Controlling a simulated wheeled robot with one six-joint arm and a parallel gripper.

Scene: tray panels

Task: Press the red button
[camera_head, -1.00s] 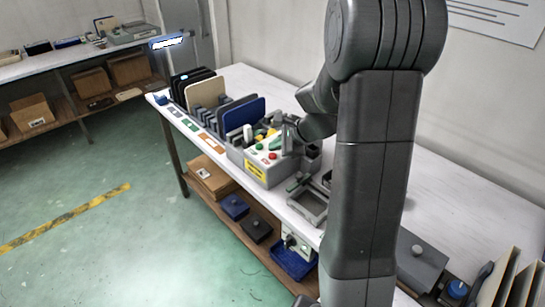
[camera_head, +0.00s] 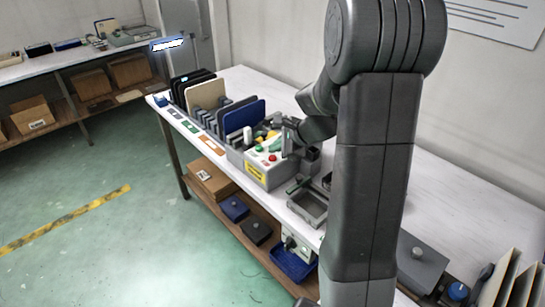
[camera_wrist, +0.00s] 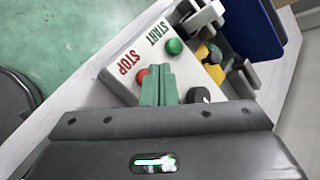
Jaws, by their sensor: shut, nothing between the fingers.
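The red button (camera_wrist: 141,76) sits beside the printed word STOP on a grey-white control box (camera_head: 255,172). In the head view the red button (camera_head: 272,157) shows on the box's top, close to my gripper (camera_head: 287,137). In the wrist view my gripper (camera_wrist: 158,72) is shut and empty, its green fingers side by side. The green button (camera_wrist: 174,46) sits by the word START, just beyond the fingertips.
A black knob (camera_wrist: 199,95) is right of the fingers. Yellow parts (camera_wrist: 211,70) and a blue panel (camera_head: 244,116) in a rack stand behind the box. A grey open tray (camera_head: 309,205) lies in front on the white table (camera_head: 440,205).

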